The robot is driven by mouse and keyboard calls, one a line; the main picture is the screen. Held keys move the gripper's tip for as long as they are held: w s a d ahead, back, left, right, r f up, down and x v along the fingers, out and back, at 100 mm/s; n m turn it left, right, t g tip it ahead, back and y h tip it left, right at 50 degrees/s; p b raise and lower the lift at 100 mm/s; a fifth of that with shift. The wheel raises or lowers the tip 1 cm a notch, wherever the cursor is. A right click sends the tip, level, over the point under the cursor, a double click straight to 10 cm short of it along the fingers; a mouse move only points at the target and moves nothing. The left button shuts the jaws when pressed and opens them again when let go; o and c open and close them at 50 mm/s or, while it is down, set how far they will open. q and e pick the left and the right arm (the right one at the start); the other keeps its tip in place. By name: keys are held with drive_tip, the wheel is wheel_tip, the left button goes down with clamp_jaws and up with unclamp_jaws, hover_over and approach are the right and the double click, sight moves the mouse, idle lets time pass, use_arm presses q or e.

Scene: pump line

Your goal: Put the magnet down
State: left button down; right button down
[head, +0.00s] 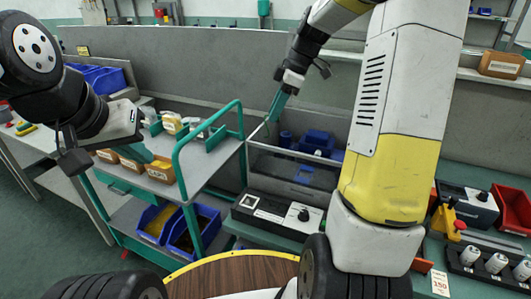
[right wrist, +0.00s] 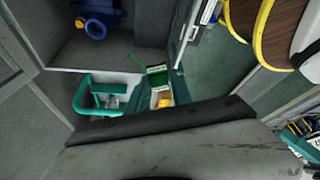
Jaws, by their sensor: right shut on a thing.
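My right gripper (head: 274,112) hangs above the back of the bench, by the clear-walled box, its teal fingers pointing down. It is shut on a thin green piece, which I take to be the magnet (head: 267,128). In the right wrist view, a small green piece with a pale label (right wrist: 157,76) shows beyond the grey gripper body, which hides most of the grip. Whether the magnet touches anything below is unclear. My left gripper (head: 136,147) is over the teal cart at the left; its jaw opening cannot be made out.
The clear-walled box (head: 262,160) holds blue parts (head: 317,141). A black-and-white control unit (head: 276,213) stands before it. A red bin (head: 513,208) is at the right.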

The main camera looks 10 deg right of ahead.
wheel_tip(320, 180, down, 17)
drive_tip(key=shift+r, duration=0.2)
idle(0.3)
drive_tip(key=shift+f, duration=0.2)
drive_tip(key=c, duration=1.1)
unclamp_jaws()
drive_tip(key=shift+c, duration=0.2)
drive_tip(key=shift+r, duration=0.1)
drive_tip(key=w+v, duration=0.1)
drive_tip(key=v, duration=1.1)
drive_tip(key=s+a+r+m+t+h, duration=0.1)
drive_tip(key=s+a+r+m, duration=0.1)
drive_tip(key=s+r+m, duration=0.3)
drive_tip(key=s+a+r+m+t+h, duration=0.1)
drive_tip(key=s+a+r+m, duration=0.15)
drive_tip(key=s+r, duration=0.35)
drive_tip(key=s+a+m+t, duration=0.2)
drive_tip(key=s+m, duration=0.5)
drive_tip(key=s, duration=0.6)
drive_tip(key=shift+m+t, duration=0.35)
drive_tip(key=shift+t, duration=0.25)
